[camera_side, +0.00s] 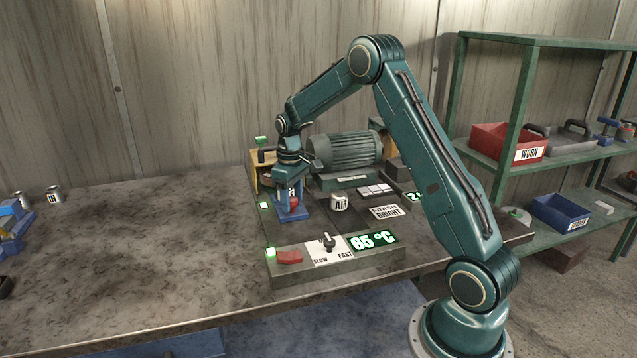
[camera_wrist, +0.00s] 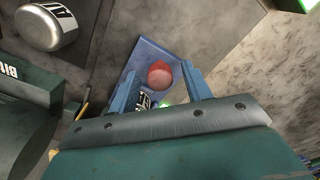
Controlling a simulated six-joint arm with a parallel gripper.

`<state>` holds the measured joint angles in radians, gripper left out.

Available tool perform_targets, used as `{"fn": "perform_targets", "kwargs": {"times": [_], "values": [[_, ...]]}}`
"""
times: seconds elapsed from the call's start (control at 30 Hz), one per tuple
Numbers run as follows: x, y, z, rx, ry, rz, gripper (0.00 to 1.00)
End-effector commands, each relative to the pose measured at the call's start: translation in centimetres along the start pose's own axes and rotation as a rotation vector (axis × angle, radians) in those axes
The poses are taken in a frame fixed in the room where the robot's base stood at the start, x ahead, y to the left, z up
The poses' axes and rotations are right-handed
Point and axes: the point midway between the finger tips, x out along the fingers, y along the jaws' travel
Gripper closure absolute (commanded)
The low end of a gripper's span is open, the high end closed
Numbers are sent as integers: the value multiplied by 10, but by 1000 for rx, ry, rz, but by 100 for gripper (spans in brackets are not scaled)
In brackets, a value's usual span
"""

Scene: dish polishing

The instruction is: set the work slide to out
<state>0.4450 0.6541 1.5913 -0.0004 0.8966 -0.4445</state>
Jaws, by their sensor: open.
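The work slide appears to be the blue plate (camera_side: 293,216) with a red ball knob (camera_side: 294,202), at the left side of the polishing machine. In the wrist view the blue plate (camera_wrist: 150,52) lies below my fingers, and the red knob (camera_wrist: 159,75) shows between them. My gripper (camera_side: 291,196) points down over the slide. Its two blue fingers (camera_wrist: 162,68) are open, one on each side of the knob, with visible gaps. A black-and-white label (camera_wrist: 143,101) near the slide is partly hidden by the left finger, so I cannot read it.
A green motor (camera_side: 345,149) stands behind the slide. A front panel (camera_side: 330,262) carries a red switch, a SLOW/FAST knob and a 65 °C display. The table (camera_side: 150,240) to the left is mostly clear.

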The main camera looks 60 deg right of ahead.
Motion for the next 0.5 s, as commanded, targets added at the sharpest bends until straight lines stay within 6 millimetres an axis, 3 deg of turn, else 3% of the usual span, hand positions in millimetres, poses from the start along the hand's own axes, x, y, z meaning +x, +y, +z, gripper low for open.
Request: {"fn": "perform_targets", "kwargs": {"times": [0.03,0.27,0.5], "values": [[0,0,0,0,0,0,57],[0,0,0,0,0,0,100],[-1,-2,2,-1,1,0,100]]}}
